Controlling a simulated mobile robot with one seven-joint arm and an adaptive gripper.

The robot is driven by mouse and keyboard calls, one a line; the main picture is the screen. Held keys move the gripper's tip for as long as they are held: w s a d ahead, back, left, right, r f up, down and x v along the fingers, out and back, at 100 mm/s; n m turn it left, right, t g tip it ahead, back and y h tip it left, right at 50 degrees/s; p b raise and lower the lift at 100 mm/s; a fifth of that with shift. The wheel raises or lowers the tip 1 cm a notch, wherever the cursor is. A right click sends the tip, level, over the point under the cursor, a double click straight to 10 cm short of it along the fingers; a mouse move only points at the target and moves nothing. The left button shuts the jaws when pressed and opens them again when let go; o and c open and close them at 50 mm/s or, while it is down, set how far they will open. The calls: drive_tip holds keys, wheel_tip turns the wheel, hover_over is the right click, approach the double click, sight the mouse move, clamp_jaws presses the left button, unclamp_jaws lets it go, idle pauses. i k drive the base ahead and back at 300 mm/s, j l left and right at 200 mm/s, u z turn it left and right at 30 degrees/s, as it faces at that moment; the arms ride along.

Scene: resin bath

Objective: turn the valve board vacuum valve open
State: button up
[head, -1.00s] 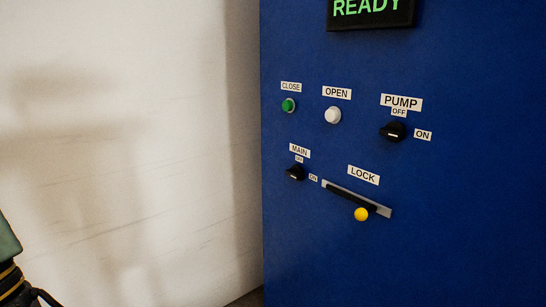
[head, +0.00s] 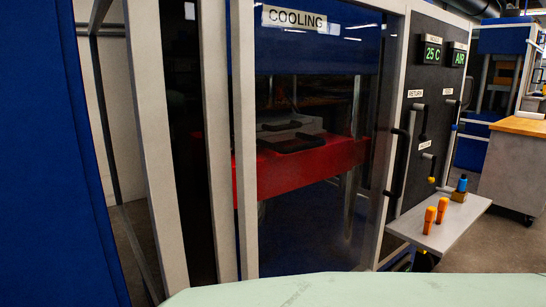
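A dark board (head: 437,74) with valve levers stands on the right side of the view, seen at an angle. It has two lit displays reading 25 C (head: 433,54) and AIR (head: 459,58). Three small labels sit below them; one reads RETURN (head: 415,93), and the others are too small to read surely. A dark lever (head: 423,122) hangs under the RETURN label. Another lever shows to its right. A lower lever (head: 431,166) sits under the lowest label (head: 425,145). I cannot tell which is the vacuum valve or its setting. My gripper is out of view.
A cabinet labelled COOLING (head: 294,18) has a glass door with a dark upright handle (head: 398,168). A shelf (head: 463,217) juts out below the board, holding two orange items (head: 429,220) and a blue-topped item (head: 462,184). A wood-topped cabinet (head: 512,170) stands far right.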

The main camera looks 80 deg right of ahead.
sight(431, 180)
drive_tip(key=z, duration=0.9)
drive_tip(key=l+z, duration=0.1)
drive_tip(key=z, duration=1.7)
drive_tip(key=i+z, duration=0.1)
drive_tip(key=z, duration=0.8)
drive_tip(key=i+l+z, duration=0.2)
drive_tip(key=i+z, duration=0.45)
drive_tip(key=z, duration=0.15)
drive_tip(key=l, duration=0.05)
